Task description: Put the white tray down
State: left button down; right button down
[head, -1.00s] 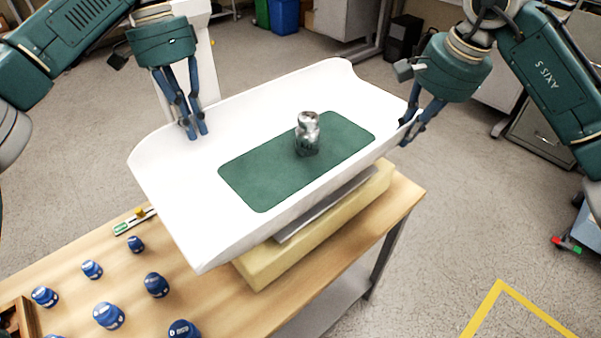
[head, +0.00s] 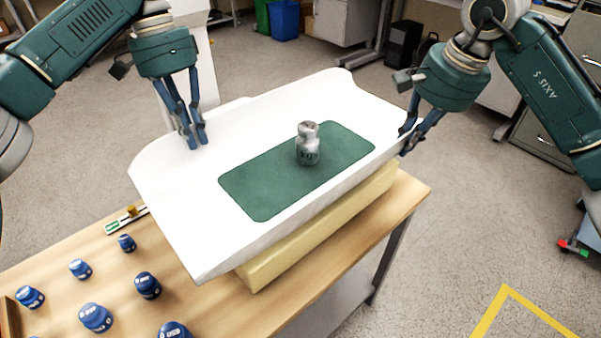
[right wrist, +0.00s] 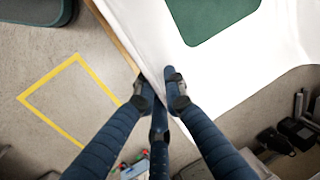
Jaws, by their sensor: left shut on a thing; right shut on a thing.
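The white tray (head: 185,205) is a wide curved pan with a green mat (head: 250,185) in it. A silver metal weight (head: 308,146) stands upright on the mat. The tray is over a pale yellow block (head: 300,245) on the wooden table; I cannot tell whether it touches the block. My left gripper (head: 195,142) is shut on the tray's far left rim. My right gripper (head: 408,145) is shut on the tray's right end rim. In the right wrist view, the fingers (right wrist: 160,95) pinch the white tray's edge (right wrist: 215,85).
Several blue weights (head: 96,317) stand on the wooden table (head: 215,312) at the lower left, near a small level-like strip (head: 126,219). A yellow floor marking (head: 505,310) lies at the lower right. Cabinets and bins stand at the back.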

pick_arm(q)
jog(key=shift+f, duration=0.35)
pick_arm(e)
jog(key=shift+f, duration=0.35)
pick_arm(q)
jog(key=c, duration=1.8)
grip_release()
jog(key=shift+r, duration=0.1)
jog(key=shift+c, duration=0.2)
pick_arm(e)
jog(key=c, duration=1.8)
grip_release()
jog(key=shift+r, duration=0.1)
jog(key=shift+c, duration=0.2)
pick_arm(q)
jog(key=shift+s, duration=0.15)
pick_arm(e)
jog(key=shift+s, duration=0.15)
pick_arm(q)
jog(key=shift+r, duration=0.1)
jog(key=v, duration=0.7)
jog(key=shift+r, duration=0.15)
pick_arm(e)
jog(key=v, duration=1.2)
